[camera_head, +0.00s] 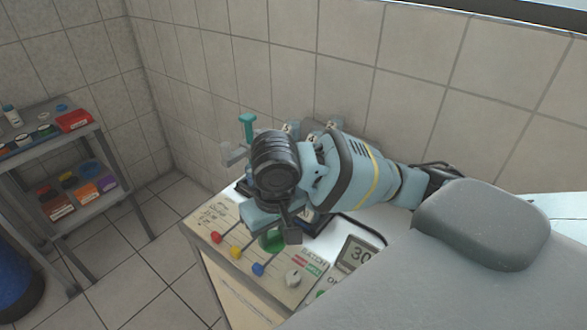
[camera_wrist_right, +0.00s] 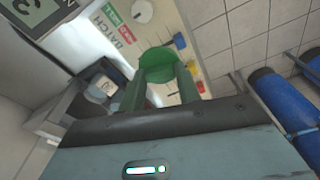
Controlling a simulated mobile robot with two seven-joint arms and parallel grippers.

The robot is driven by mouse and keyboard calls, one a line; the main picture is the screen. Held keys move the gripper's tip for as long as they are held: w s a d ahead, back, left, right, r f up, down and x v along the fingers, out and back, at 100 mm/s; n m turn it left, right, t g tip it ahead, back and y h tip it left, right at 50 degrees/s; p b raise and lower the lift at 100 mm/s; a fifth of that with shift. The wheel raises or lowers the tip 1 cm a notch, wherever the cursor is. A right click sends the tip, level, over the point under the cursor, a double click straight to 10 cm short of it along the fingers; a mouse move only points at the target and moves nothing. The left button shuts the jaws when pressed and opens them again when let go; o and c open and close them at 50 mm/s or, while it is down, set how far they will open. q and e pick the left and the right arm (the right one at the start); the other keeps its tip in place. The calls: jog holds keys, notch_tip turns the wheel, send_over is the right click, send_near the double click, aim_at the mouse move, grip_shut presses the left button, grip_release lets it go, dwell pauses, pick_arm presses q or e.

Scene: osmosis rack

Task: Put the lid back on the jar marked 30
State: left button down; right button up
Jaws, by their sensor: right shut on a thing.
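My right gripper (camera_head: 284,226) is above the console, with its fingers pointing down. In the right wrist view its two fingers (camera_wrist_right: 160,78) are shut on a round green lid (camera_wrist_right: 157,62), seen as a flat disc between the fingertips. The green lid also shows in the head view (camera_head: 270,241), partly hidden by my wrist and gripper. I cannot make out a jar marked 30. A whitish item with a dark mark (camera_wrist_right: 101,88) sits in a grey holder left of the fingers in the wrist view; I cannot tell what it is. My left gripper is not in view.
The console panel (camera_head: 203,217) has red, yellow and blue sliders, a white knob (camera_head: 293,278) and a display (camera_head: 359,254) reading 30. A teal handle (camera_head: 248,126) stands behind my wrist. A shelf (camera_head: 100,127) with small containers stands left. Blue barrels (camera_wrist_right: 279,94) show in the wrist view.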

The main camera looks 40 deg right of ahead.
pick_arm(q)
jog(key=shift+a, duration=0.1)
pick_arm(e)
jog(key=shift+w, duration=0.1)
jog(key=shift+w+d+n, duration=0.3)
jog(key=shift+d+n, duration=0.2)
jog(key=shift+n, duration=0.2)
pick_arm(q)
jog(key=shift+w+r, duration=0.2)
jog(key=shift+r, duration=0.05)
pick_arm(e)
jog(key=w+d+r+n+g, duration=0.1)
jog(key=w+d+n, duration=0.2)
jog(key=d+n, duration=0.4)
jog(key=w+d+r+n+y, duration=0.1)
jog(key=w+d+n, duration=0.2)
jog(key=d+n, duration=0.5)
jog(key=n, duration=0.4)
jog(key=shift+w+d+r+n+g, duration=0.3)
jog(key=shift+n+g, duration=0.1)
